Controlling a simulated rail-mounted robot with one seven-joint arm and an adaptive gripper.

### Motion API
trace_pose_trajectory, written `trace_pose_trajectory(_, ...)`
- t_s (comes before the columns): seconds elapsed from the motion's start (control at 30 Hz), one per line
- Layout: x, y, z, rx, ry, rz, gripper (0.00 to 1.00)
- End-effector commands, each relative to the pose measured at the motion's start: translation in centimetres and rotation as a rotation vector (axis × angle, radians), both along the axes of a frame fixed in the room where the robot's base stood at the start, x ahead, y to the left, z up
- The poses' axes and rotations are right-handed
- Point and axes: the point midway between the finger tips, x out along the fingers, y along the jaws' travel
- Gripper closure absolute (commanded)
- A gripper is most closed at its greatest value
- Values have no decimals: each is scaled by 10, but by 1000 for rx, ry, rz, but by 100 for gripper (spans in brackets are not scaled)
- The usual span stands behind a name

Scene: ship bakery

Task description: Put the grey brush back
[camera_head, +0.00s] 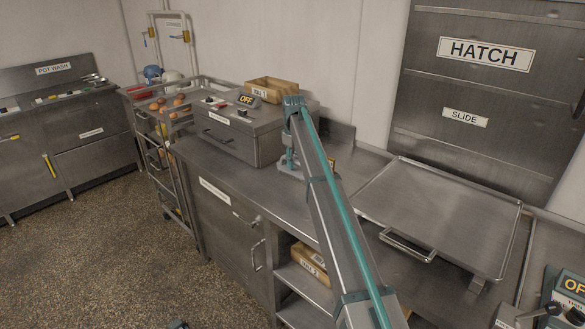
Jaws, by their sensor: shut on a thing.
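I cannot tell whether that thing touches the counter. I make out no other grey brush and no clearly marked place for one.
A wooden box (272,92) sits on the steel box. A raised steel tray lid (438,215) lies right of my arm, below the hatch (480,80). A rack with round brown items (172,107) stands left. Another box (312,262) is on the lower shelf.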

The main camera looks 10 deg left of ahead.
Motion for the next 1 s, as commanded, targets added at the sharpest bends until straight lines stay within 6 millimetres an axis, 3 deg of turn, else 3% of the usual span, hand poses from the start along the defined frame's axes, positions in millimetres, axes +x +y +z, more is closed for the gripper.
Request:
trace_pose_trajectory(0.23, 10, 5, -11, 0, 0, 0, 100)
trace_pose_trajectory(0.5, 9, 4, -43, 0, 0, 0, 100)
trace_pose_trajectory(0.87, 10, 4, -46, 0, 0, 0, 100)
trace_pose_trajectory(0.9, 10, 4, -47, 0, 0, 0, 72)
trace_pose_trajectory(1.0, 10, 4, -46, 1, -1, 0, 55)
